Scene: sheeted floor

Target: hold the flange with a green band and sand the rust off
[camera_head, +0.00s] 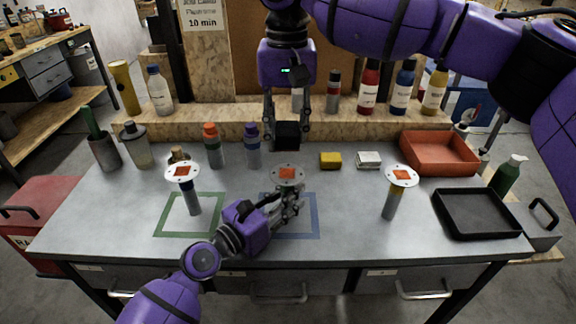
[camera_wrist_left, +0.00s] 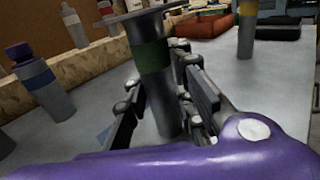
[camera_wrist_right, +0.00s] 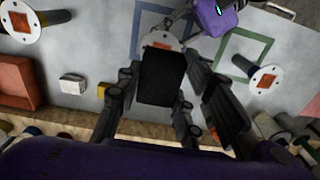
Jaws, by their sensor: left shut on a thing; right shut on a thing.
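The green-banded flange (camera_wrist_left: 152,55) stands upright between the fingers of my left gripper (camera_wrist_left: 165,100), which is shut on its grey post below the plate. My right gripper (camera_head: 288,122) points down, shut on a black block (camera_head: 287,136), held apart above and behind the plate. In the right wrist view the block (camera_wrist_right: 162,78) hides part of the plate. The block's working face cannot be seen.
A blue outline (camera_head: 317,225) lies under my left gripper. A black tray (camera_head: 478,232) and red bin (camera_head: 440,150) stand right.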

